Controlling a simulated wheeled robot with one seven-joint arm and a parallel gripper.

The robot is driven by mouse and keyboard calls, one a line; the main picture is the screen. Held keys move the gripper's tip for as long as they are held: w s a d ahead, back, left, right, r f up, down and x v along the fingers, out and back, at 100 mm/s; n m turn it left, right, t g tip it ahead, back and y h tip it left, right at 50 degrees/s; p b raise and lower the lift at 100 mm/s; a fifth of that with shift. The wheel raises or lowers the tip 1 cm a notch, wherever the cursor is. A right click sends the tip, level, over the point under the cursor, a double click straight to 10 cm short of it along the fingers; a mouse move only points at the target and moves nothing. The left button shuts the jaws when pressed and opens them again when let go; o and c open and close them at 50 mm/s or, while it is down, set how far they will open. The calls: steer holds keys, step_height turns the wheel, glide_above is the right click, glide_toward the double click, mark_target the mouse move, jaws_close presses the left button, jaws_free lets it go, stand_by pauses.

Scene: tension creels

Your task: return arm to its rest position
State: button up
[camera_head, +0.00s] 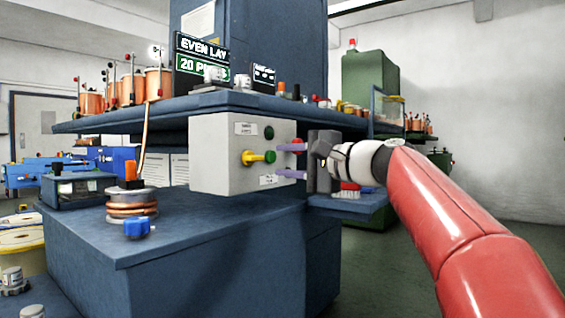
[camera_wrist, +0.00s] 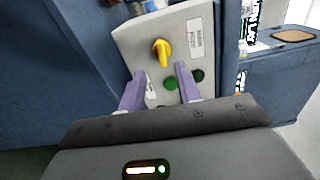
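My red arm (camera_head: 455,215) reaches in from the right in the head view and ends in my dark gripper (camera_head: 286,161). Its two purple fingers are apart with nothing between them. They point at the front of a light grey control box (camera_head: 215,170), close to its right part. In the wrist view the open fingers (camera_wrist: 161,75) are in front of the same box. A yellow knob (camera_head: 252,158) and green buttons (camera_head: 269,132) are on its face. I cannot tell whether a fingertip touches the box.
The box hangs under a blue shelf (camera_head: 130,121) with copper spools (camera_head: 155,84) and a sign (camera_head: 202,56). A blue cabinet (camera_head: 190,260) stands below left, with a copper-wound reel (camera_head: 132,203) on top. A green cabinet (camera_head: 368,90) stands behind. Open floor (camera_head: 385,275) shows below my arm.

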steer(key=s+d+f+n+g+h+p, duration=0.1)
steer(key=s+d+f+h, duration=0.3)
steer(key=s+f, duration=0.6)
steer(key=s+d+f+n+g+h+p, duration=0.2)
steer(key=s+d+f+n+h+p, duration=0.2)
steer(key=s+f, duration=0.6)
steer(key=s+d+f+n+g+h+p, duration=0.2)
steer(key=s+f+h, duration=0.4)
steer(key=s+f, duration=0.4)
step_height(320, 180, down, 4)
steer(key=shift+s+d+f+n, duration=0.2)
steer(key=shift+d+n, duration=0.4)
steer(key=shift+d, duration=0.55)
